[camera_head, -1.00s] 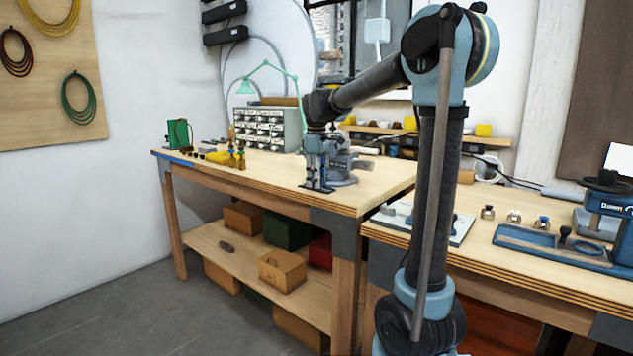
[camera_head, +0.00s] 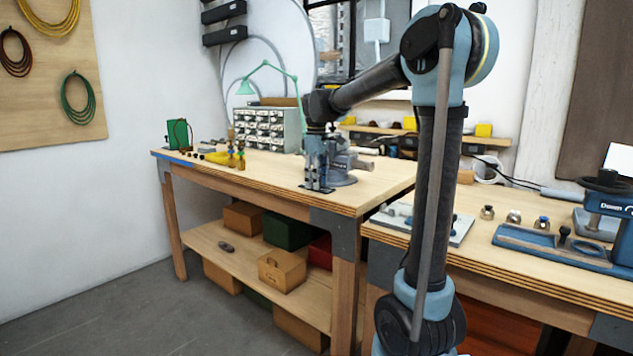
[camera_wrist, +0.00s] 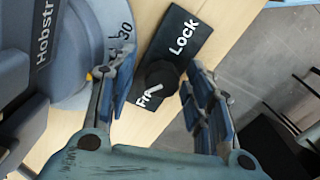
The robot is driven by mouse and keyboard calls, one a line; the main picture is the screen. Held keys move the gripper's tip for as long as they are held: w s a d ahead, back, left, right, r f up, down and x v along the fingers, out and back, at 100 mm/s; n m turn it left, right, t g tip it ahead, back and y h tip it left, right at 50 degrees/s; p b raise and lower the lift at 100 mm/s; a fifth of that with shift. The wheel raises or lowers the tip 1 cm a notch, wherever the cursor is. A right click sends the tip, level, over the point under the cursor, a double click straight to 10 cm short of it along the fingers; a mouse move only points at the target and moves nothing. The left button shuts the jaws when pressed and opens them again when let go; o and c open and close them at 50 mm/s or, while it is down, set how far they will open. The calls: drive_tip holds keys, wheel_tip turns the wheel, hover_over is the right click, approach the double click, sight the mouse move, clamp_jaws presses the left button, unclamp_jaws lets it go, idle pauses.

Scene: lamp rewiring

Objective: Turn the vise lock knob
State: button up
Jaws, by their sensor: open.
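The vise lock knob (camera_wrist: 161,76) is a small round black knob with a pale pointer line. It sits on a black plate (camera_wrist: 187,38) marked "Lock" at one end and a partly hidden word starting "Fr" at the other; the pointer lies toward the "Fr" end. My gripper (camera_wrist: 165,88) is open, its blue fingers on either side of the knob with gaps visible. In the head view my gripper (camera_head: 318,183) points down at the bench's front edge, beside the grey vise (camera_head: 343,172), and hides the knob there. The blue-grey vise base (camera_wrist: 85,45) is left in the wrist view.
The wooden bench (camera_head: 270,187) holds a drawer cabinet (camera_head: 268,127), a green lamp (camera_head: 268,68) and small brass parts (camera_head: 236,158) left of the vise. A second bench with a blue tool (camera_head: 560,247) stands at right. Bare tabletop lies in front.

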drive_tip(key=shift+r, duration=0.1)
wheel_tip(320, 180, up, 12)
idle(0.5)
